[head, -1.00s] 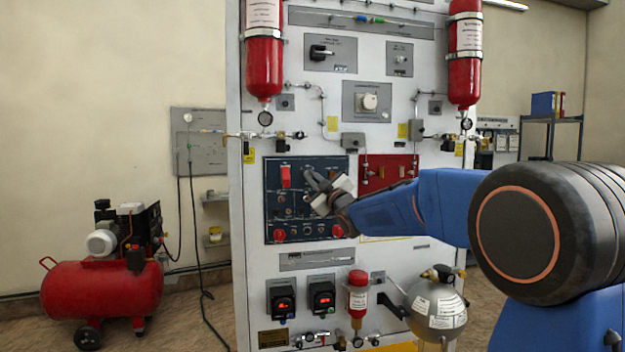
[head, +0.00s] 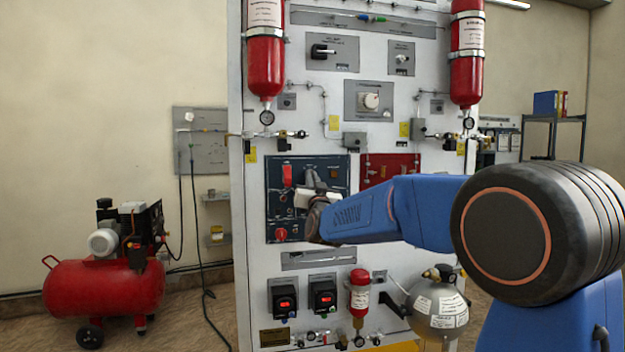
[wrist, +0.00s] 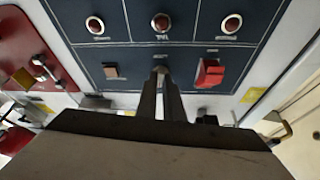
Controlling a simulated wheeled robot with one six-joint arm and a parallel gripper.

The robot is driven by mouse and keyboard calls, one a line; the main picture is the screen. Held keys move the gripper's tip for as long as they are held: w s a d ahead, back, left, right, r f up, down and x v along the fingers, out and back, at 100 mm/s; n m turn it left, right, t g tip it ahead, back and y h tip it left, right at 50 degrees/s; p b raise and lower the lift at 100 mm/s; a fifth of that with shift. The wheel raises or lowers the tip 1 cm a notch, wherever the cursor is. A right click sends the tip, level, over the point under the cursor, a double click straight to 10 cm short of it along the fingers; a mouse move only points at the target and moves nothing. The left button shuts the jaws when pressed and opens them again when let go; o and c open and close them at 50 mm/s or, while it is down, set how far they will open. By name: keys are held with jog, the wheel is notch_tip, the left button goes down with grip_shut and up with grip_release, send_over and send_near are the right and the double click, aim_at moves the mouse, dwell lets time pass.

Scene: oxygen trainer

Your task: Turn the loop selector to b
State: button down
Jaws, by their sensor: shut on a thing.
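The dark blue panel (head: 277,205) is on the white trainer board, and my gripper (head: 313,178) reaches its upper middle. In the wrist view, my gripper (wrist: 161,80) has its narrow fingers close together on a small metal knob or lever (wrist: 160,70), taken as the loop selector. Only the knob's tip shows; the fingers hide the rest. Panel labels are too small to read, so the selector's position cannot be told.
Three round red-centred controls (wrist: 160,23) line the panel in the wrist view. A red panel (head: 402,163) is just right of the blue one. Red cylinders (head: 265,60) and pipework stand above. Two black units (head: 284,299) and a grey sphere (head: 437,308) sit below.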

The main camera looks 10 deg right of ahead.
jog(key=shift+a+r+m+g+h, duration=0.1)
jog(key=shift+m+g+h, duration=0.45)
jog(key=shift+m, duration=1.1)
jog(key=shift+a+r+m+g+h, duration=0.1)
jog(key=shift+m+h, duration=0.75)
jog(key=shift+m, duration=0.75)
jog(key=shift+a+m+g+h, duration=0.1)
jog(key=shift+m+g+h, duration=0.45)
jog(key=shift+m, duration=1.1)
jog(key=shift+h, duration=0.35)
jog(key=c, duration=1.9)
grip_release()
jog(key=v, duration=1.7)
jog(key=shift+f, duration=0.25)
